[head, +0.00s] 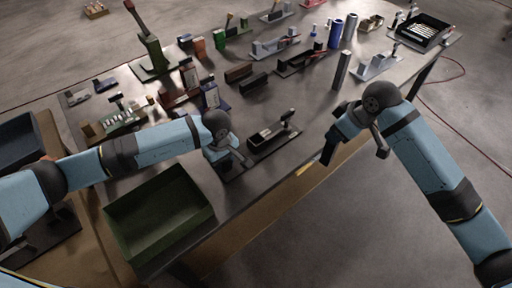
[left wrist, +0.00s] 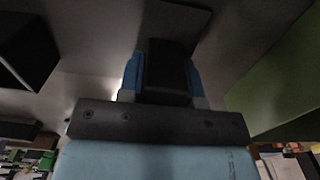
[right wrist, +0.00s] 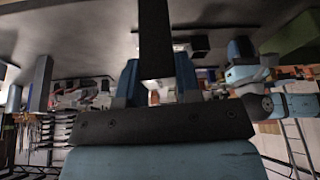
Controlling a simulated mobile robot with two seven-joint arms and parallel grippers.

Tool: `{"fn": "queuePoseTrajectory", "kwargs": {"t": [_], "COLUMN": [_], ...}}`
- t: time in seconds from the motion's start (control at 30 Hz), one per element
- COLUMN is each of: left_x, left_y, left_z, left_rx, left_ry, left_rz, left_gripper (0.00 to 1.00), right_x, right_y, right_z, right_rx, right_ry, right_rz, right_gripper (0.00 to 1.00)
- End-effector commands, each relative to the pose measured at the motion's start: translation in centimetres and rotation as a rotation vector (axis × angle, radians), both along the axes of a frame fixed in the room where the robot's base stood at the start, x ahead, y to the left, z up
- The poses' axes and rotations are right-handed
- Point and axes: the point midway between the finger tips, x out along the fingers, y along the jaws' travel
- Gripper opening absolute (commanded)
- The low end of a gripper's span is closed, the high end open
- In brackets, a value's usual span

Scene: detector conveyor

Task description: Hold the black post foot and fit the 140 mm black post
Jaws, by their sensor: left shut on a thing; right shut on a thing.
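My left gripper (head: 232,157) is low over the near edge of the table. In the left wrist view its blue fingers (left wrist: 163,80) are shut on a black block, the post foot (left wrist: 167,72), with a dark flat plate (left wrist: 180,18) beyond it. In the head view the gripper mostly hides the foot. My right gripper (head: 338,133) is to the right, near the table's front edge. In the right wrist view its blue fingers (right wrist: 157,82) are shut on the long black post (right wrist: 155,38). The post also shows as a dark bar in the head view (head: 328,151). Post and foot are apart.
A black base with a small rod (head: 272,140) stands right of my left gripper. A green bin (head: 160,215) is at the near left. A grey upright post (head: 342,70) stands behind my right gripper. Several rail assemblies and blocks fill the table's back.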

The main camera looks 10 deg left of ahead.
Motion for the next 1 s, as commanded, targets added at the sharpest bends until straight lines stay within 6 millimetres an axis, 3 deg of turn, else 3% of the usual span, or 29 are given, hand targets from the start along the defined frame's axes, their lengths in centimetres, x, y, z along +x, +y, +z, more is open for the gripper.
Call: {"fn": "queuePoseTrajectory", "kwargs": {"t": [0.03, 0.2, 0.5, 0.63, 0.77, 1.0], "left_x": [0.0, 0.0, 0.0, 0.0, 0.0, 0.0], "left_y": [0.0, 0.0, 0.0, 0.0, 0.0, 0.0], "left_z": [0.1, 0.1, 0.1, 0.0, 0.0, 0.0], "left_rx": [-0.001, -0.001, -0.001, -0.001, -0.001, -0.001], "left_ry": [-0.001, -0.001, -0.001, -0.001, -0.001, -0.001], "left_rz": [0.0, 0.0, 0.0, 0.0, 0.0, 0.0], "left_gripper": [0.0, 0.0, 0.0, 0.0, 0.0, 0.0], "right_x": [0.9, 2.8, 3.7, 3.5, 3.4, 3.3], "right_y": [2.1, 8.4, 18.4, 20.7, 21.6, 21.7], "right_z": [0.6, 2.2, 5.7, 6.7, 6.8, 3.2], "right_rx": [0.005, 0.004, 0.0, -0.001, 0.0, 0.002], "right_ry": [-0.001, -0.002, -0.002, -0.003, -0.001, -0.001], "right_rz": [0.108, 0.513, 1.167, 1.326, 1.397, 1.409], "right_gripper": [0.0, 0.0, 0.0, 0.0, 0.0, 0.0]}}
